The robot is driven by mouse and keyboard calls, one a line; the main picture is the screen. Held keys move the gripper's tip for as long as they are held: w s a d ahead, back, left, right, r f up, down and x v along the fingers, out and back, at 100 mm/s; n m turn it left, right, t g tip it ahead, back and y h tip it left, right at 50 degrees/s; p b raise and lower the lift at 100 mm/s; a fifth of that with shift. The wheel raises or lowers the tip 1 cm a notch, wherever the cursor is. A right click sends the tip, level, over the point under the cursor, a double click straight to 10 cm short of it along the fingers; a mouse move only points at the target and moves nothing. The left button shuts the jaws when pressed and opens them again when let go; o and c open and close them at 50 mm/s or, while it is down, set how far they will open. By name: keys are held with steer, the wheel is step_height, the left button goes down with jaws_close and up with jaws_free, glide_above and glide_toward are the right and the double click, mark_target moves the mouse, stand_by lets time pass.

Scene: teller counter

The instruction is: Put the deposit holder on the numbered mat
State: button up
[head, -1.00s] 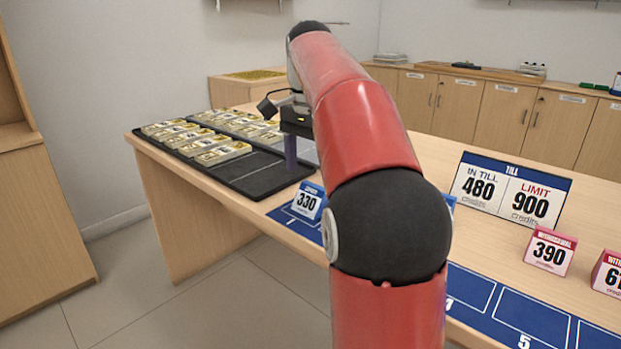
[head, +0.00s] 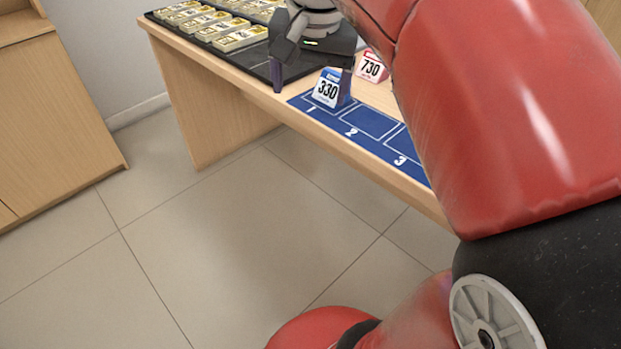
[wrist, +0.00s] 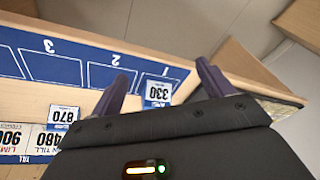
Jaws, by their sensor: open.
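A blue holder reading 330 (head: 329,90) stands upright at slot 1 of the blue numbered mat (head: 366,122); the wrist view also shows this holder (wrist: 158,91) and the mat (wrist: 55,68). My gripper (head: 312,80) is open above the counter by the 330 holder. In the wrist view the fingertips (wrist: 164,74) appear on either side of it, with nothing clamped; I cannot tell whether they touch it. Another blue-topped holder reading 870 (wrist: 64,116) stands behind the mat in the wrist view; my arm hides it in the head view. Slots 2 and 3 look empty.
A pink holder reading 730 (head: 371,68) stands behind the mat. A black tray (head: 262,68) with several banknote bundles lies to the left. The till sign (wrist: 28,140) shows in the wrist view. The counter's front edge runs close along the mat.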

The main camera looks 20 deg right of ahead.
steer(key=s+a+f+n+t, duration=0.1)
steer(key=s+a+f+n, duration=0.1)
steer(key=s+f, duration=0.3)
steer(key=s+a+f+n+t, duration=0.1)
steer(key=s+a+f+n, duration=0.2)
steer(key=f, duration=0.7)
steer(key=s+n, duration=0.2)
steer(key=s, duration=0.1)
steer(key=shift+s+t, duration=0.25)
steer(key=shift+t, duration=0.15)
